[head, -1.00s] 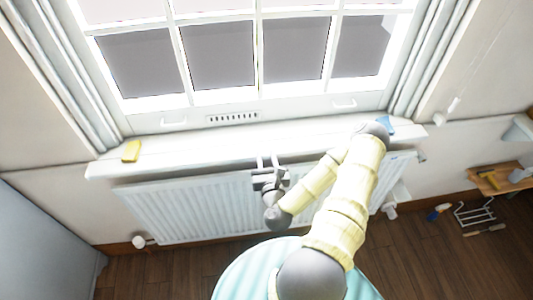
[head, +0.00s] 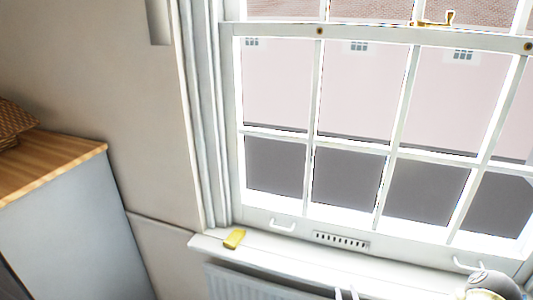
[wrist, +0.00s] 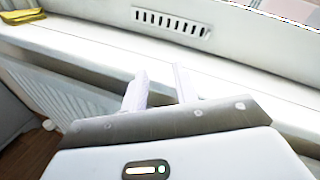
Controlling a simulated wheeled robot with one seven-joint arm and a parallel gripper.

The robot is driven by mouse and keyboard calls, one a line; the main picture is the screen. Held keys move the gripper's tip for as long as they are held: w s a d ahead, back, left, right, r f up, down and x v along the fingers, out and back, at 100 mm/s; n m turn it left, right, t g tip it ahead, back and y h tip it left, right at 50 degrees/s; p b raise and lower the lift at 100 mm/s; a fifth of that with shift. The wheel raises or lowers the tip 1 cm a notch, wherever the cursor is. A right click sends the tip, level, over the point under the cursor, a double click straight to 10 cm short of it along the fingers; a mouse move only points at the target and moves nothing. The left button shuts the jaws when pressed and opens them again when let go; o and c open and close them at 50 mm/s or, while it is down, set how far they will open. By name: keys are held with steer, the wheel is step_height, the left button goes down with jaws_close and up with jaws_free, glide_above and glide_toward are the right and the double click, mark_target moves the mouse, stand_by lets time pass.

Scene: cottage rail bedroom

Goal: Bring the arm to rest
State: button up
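My gripper (wrist: 160,84) shows in the wrist view with its two pale fingers apart and nothing between them. The fingers point toward the front edge of the white window sill (wrist: 90,45). In the head view only the fingertips (head: 346,294) show at the bottom edge, in front of the sill. The rest of the arm is out of the frame.
A yellow block (head: 235,239) lies on the sill's left end. A white radiator (head: 240,284) is below the sill. A grey cabinet (head: 75,240) with a wooden top and a wicker item (head: 15,122) stands at the left. The sash window (head: 345,180) is behind the sill.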

steer(key=a+n+g+y, duration=0.4)
steer(key=a+n+g, duration=0.3)
steer(key=n, duration=1.2)
steer(key=s+a+r+n+g+h, duration=0.2)
steer(key=s+r+n+g, duration=0.5)
steer(key=s+r+n, duration=0.5)
step_height(320, 180, up, 3)
steer(key=shift+s+n+h, duration=0.3)
steer(key=shift+s+n, duration=0.05)
steer(key=shift+n, duration=0.45)
